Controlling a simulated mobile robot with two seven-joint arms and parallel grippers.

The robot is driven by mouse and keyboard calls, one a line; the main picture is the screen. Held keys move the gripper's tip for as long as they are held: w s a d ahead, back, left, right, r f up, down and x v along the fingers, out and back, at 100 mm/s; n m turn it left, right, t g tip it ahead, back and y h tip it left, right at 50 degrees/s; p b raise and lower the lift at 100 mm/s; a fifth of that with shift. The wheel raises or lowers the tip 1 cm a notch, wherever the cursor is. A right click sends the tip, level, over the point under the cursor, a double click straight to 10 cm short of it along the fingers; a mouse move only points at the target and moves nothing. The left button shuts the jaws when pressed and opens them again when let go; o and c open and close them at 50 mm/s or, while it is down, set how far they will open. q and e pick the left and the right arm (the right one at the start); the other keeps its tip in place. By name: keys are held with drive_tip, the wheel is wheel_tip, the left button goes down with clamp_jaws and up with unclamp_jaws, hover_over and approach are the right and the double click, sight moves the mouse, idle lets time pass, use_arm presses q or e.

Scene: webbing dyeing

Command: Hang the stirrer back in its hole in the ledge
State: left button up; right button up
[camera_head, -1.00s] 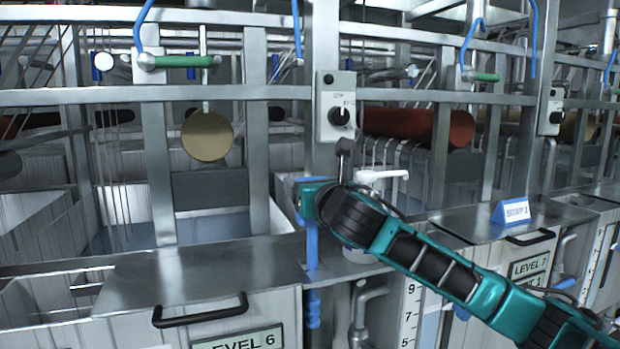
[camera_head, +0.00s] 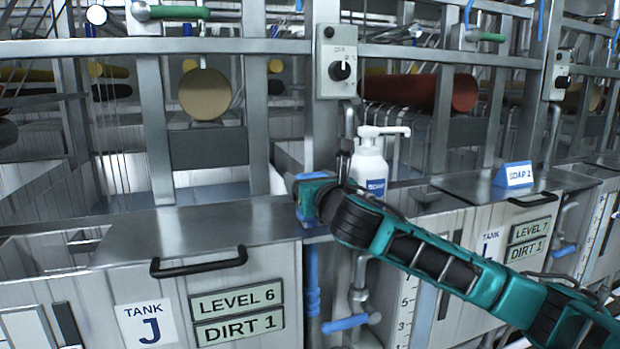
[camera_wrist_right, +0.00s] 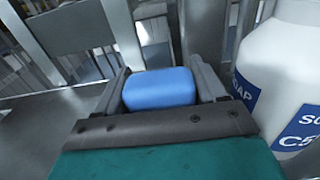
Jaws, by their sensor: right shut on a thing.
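My right gripper (camera_head: 308,193) is shut on a blue block-shaped grip, which I take to be the top of the stirrer (camera_wrist_right: 160,88). In the right wrist view the grip sits between both fingers. In the head view the gripper is at the metal ledge (camera_head: 200,232), just left of the white soap bottle (camera_head: 369,172). A blue upright length (camera_head: 313,285) shows below it, in front of the tank wall; I cannot tell whether it belongs to the stirrer. The hole in the ledge is hidden. My left gripper is not in view.
The soap bottle stands close beside the gripper and also shows in the right wrist view (camera_wrist_right: 285,80). A control box (camera_head: 337,62) on a metal post is above. A black handle (camera_head: 198,263) is on the tank front at left.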

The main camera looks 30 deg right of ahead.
drive_tip(key=o, duration=1.2)
drive_tip(key=shift+c, duration=0.2)
drive_tip(key=o, duration=0.4)
drive_tip(key=v, duration=1.3)
